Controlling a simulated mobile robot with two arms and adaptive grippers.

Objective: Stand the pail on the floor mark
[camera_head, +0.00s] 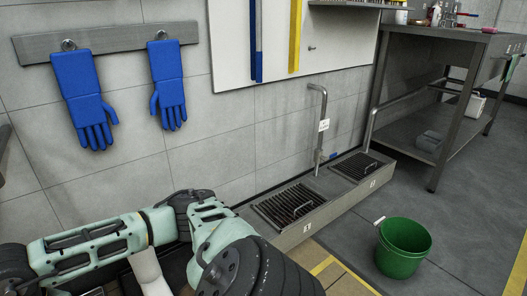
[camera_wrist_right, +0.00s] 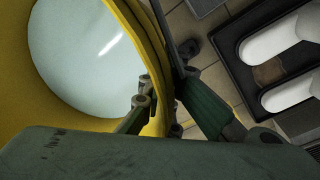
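In the right wrist view a round yellow vessel (camera_wrist_right: 153,50), which looks like a pail, fills the left side, with a pale, shiny surface inside. My right gripper (camera_wrist_right: 165,98) has its fingers on both sides of the rim and appears shut on it. The vessel's base is hidden. In the head view a green pail (camera_head: 402,249) stands upright on the floor, with a pale handle grip at its left rim. My left arm crosses the bottom left; its fingers do not show. Yellow floor lines (camera_head: 323,265) run left of the green pail; which is the mark I cannot tell.
Two grated drains (camera_head: 289,204) in a raised curb with a standpipe (camera_head: 321,125) lie along the wall. A steel table (camera_head: 446,110) with a lower shelf stands at the right. Blue gloves (camera_head: 88,100) hang on the wall. Grey floor around the green pail is clear.

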